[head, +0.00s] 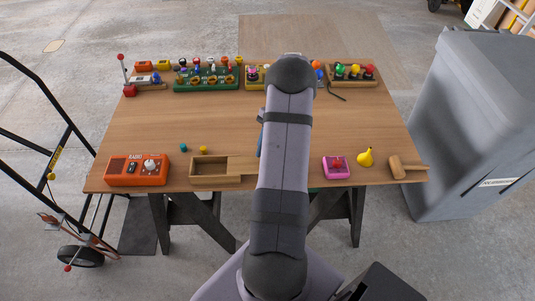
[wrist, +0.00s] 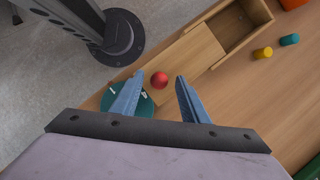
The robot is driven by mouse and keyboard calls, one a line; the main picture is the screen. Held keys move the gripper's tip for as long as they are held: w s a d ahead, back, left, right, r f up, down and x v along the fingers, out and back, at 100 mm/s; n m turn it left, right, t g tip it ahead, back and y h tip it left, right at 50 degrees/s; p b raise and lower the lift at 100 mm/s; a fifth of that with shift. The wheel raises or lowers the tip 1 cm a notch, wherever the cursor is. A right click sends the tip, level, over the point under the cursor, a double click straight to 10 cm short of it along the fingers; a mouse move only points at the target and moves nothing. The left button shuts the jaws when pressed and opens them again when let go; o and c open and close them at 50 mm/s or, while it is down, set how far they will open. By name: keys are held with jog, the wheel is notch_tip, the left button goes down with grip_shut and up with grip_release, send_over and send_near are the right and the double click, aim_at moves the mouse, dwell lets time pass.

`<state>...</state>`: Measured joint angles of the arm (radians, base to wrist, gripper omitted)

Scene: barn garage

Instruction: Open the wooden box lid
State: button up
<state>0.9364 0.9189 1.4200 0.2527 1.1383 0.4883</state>
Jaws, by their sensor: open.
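The wooden box (head: 192,182) stands near the front edge of the table, left of my arm; it also shows at the upper right of the wrist view (wrist: 262,22). Its compartment is uncovered and looks empty. The wooden lid (wrist: 194,56) extends out from the box, rightward in the head view, where my arm hides part of it. A red ball knob (wrist: 159,80) sits on the lid's far end. My gripper (wrist: 159,76) is open, its blue fingers on either side of the knob with gaps showing. My arm mostly hides the gripper in the head view.
A teal disc (wrist: 145,108) lies partly behind the fingers. A yellow cylinder (wrist: 263,53) and a teal cylinder (wrist: 289,39) lie near the box. An orange radio (head: 118,171) is left of it. A pink toy (head: 337,167), yellow pear-like object (head: 365,157) and mallet (head: 398,167) are right.

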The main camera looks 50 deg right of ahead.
jog(key=b+v, duration=0.2)
jog(key=v, duration=0.5)
jog(key=shift+r, duration=0.1)
dwell(0.4)
jog(key=r+n+h, duration=0.1)
jog(key=r+n, duration=0.1)
jog(key=n, duration=0.2)
send_over(250, 167)
jog(key=a+r+n+g+h, duration=0.15)
jog(key=a+n, duration=0.35)
jog(key=a, duration=0.7)
jog(key=s+a+f+n+t+h, duration=0.1)
jog(key=s+a+n+h, duration=0.1)
jog(key=s+a+n, duration=0.7)
jog(key=s+a, duration=0.1)
jog(key=a, duration=0.3)
jog(key=shift+s+f, duration=0.35)
jog(key=shift+a+t, duration=0.1)
jog(key=shift+t, duration=0.15)
